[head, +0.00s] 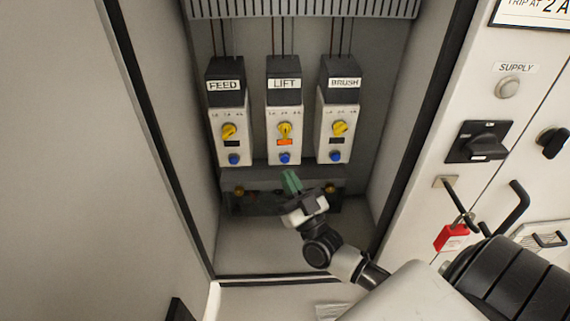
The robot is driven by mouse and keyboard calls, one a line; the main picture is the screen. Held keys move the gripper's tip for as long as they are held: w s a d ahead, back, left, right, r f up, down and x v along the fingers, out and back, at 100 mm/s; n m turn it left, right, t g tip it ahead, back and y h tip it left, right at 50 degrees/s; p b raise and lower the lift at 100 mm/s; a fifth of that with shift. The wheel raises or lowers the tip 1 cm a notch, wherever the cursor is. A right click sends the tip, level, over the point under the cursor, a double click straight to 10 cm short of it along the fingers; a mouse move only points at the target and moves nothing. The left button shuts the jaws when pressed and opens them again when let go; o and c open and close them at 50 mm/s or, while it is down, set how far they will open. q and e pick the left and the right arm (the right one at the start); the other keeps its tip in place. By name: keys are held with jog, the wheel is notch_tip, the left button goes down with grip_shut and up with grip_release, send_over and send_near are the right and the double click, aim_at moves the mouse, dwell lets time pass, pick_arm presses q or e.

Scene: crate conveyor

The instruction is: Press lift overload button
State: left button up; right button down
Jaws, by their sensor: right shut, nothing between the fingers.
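Three overload units hang side by side in the open cabinet, labelled FEED, LIFT and BRUSH. The lift overload (284,115) is the middle one, with a yellow dial (284,129), an orange window (285,142) and a blue lift button (285,158) at its bottom. My right gripper (291,181) has green fingertips, is shut and empty, and points up just below the blue button. A small gap shows in the picture between the tips and the button; depth is hard to judge. My left gripper is out of view.
The feed overload (229,125) and brush overload (338,125) stand close on either side, their windows dark. A terminal strip (265,201) lies behind my gripper. The cabinet's right panel carries a black rotary switch (478,142) and a red padlock (451,237).

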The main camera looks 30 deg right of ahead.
aim_at(285, 159)
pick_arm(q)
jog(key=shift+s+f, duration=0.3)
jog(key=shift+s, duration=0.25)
pick_arm(e)
jog(key=shift+w+d, duration=0.6)
jog(key=shift+w, duration=0.35)
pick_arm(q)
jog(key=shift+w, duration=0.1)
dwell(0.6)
pick_arm(e)
jog(key=shift+w, duration=0.15)
jog(key=shift+w+d, duration=0.25)
pick_arm(q)
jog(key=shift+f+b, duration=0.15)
jog(key=shift+b, duration=0.2)
pick_arm(e)
jog(key=shift+w+d, duration=0.2)
jog(key=shift+w, duration=0.15)
dwell(0.4)
jog(key=shift+s+a+r, duration=0.1)
jog(key=shift+s, duration=0.05)
dwell(0.3)
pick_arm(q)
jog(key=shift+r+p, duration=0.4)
pick_arm(e)
jog(key=shift+s+a, duration=0.35)
jog(key=shift+s, duration=0.25)
